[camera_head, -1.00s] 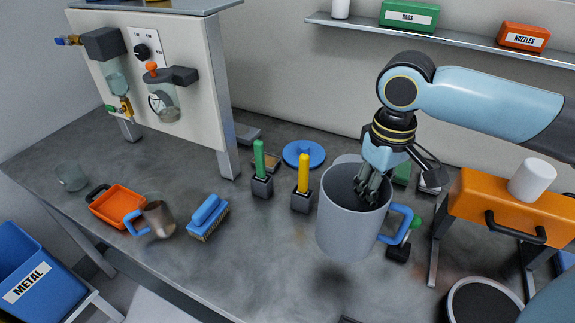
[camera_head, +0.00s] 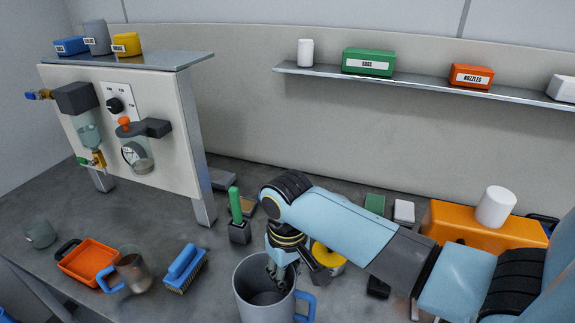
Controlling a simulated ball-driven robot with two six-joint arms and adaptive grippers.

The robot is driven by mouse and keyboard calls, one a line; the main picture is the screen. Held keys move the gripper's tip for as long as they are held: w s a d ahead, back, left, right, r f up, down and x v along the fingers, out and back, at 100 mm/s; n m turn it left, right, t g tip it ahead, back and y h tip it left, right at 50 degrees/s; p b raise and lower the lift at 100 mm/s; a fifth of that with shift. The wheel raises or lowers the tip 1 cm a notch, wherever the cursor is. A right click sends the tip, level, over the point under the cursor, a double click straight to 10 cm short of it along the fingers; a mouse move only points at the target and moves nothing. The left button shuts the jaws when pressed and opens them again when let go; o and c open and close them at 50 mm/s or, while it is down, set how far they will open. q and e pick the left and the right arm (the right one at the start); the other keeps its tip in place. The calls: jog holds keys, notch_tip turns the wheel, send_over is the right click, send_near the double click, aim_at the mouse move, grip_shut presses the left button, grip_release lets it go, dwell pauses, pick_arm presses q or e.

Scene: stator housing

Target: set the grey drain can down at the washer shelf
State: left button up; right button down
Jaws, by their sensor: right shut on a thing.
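The grey drain can (camera_head: 243,290) is an open-topped can with a blue handle (camera_head: 306,306) on its right side. It is at the bottom middle of the head view, and its base is cut off by the picture edge. My right gripper (camera_head: 279,283) reaches down into its mouth and is shut on it, near the right rim. The contact itself is partly hidden. A metal shelf top (camera_head: 165,57) is on the white washer-like unit (camera_head: 165,97) at left. A long wall shelf (camera_head: 420,82) is at the back; I cannot tell which one is the washer shelf. My left gripper is not in view.
The unit's top holds a blue box (camera_head: 72,46), a grey canister (camera_head: 97,38) and a yellow box (camera_head: 127,45). On the bench are an orange tray (camera_head: 88,262), a glass mug (camera_head: 133,270), a brush (camera_head: 184,268) and a green-handled tool (camera_head: 236,207).

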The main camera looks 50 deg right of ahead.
jog(key=shift+f, duration=0.1)
jog(key=c, duration=1.8)
grip_release()
jog(key=o, duration=0.4)
